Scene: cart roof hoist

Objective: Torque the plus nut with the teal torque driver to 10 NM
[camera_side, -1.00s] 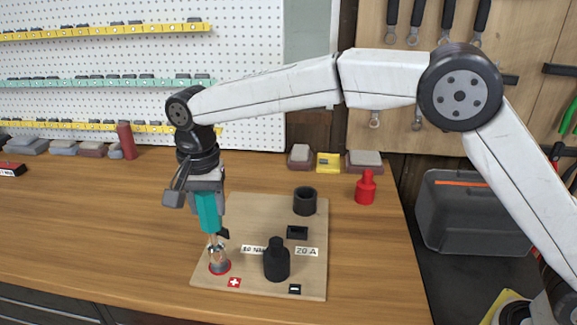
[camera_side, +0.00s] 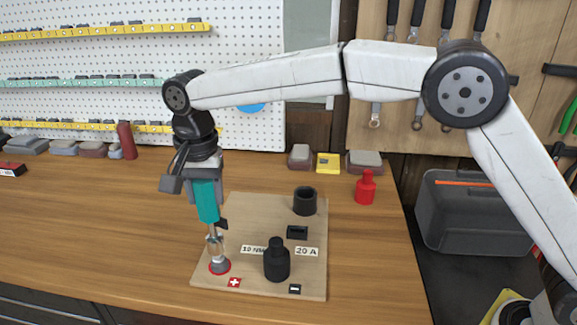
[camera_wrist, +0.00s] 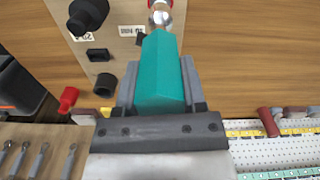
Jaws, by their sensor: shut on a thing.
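My gripper (camera_side: 206,186) is shut on the teal torque driver (camera_side: 207,203), which points down, slightly tilted. The wrist view shows the teal body (camera_wrist: 160,75) between the two fingers. The driver's silver tip (camera_side: 213,238) is over the plus terminal (camera_side: 220,266), a silver post with a red ring beside a red plus label (camera_side: 234,282). I cannot tell whether tip and post touch, and the nut is too small to make out separately. A "10 NM" label (camera_side: 254,249) is beside it on the wooden board (camera_side: 250,211).
A black cap (camera_side: 277,261) stands by the minus label (camera_side: 295,289). A black cup (camera_side: 304,201), a dark block (camera_side: 297,232) and a "20 A" label (camera_side: 306,252) are on the board. A red cap (camera_side: 365,188) stands right of it.

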